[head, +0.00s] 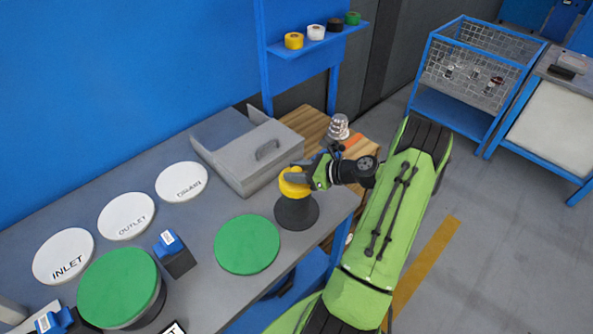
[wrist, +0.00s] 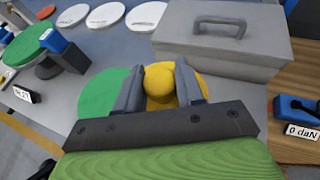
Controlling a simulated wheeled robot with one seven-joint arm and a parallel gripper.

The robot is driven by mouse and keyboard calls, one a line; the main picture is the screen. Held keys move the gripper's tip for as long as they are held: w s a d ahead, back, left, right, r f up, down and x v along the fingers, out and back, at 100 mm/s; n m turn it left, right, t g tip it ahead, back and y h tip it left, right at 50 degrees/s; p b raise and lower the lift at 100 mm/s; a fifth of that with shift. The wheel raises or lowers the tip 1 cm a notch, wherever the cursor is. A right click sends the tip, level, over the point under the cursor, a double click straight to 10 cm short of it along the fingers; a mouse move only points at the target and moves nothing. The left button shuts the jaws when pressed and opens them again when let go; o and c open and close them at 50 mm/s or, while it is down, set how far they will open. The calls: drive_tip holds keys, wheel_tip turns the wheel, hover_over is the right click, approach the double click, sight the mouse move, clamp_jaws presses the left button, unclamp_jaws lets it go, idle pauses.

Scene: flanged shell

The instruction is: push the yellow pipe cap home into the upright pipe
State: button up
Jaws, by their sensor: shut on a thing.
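The yellow pipe cap (head: 294,184) sits at the top of the dark upright pipe (head: 296,212), which stands on the grey bench near its right end. My gripper (head: 298,178) is shut on the cap from above and to the right. In the wrist view the cap (wrist: 166,84) shows as a rounded yellow knob between the two grey fingers (wrist: 160,90), with a wider yellow rim behind. The pipe is hidden below the cap there. I cannot tell how deep the cap sits in the pipe.
A grey toolbox (head: 247,150) with a handle stands close behind the pipe. A green disc (head: 246,244) lies left of it. White labelled discs (head: 126,215) lie along the back.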

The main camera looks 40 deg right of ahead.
drive_tip(key=shift+f+b, duration=0.75)
drive_tip(key=shift+f, duration=1.05)
drive_tip(key=o, duration=1.1)
drive_tip(key=shift+o, duration=0.2)
drive_tip(key=p+v, duration=0.1)
drive_tip(key=v, duration=1.4)
drive_tip(key=shift+s+r, duration=0.25)
drive_tip(key=shift+s, duration=0.05)
drive_tip(key=shift+d, duration=0.15)
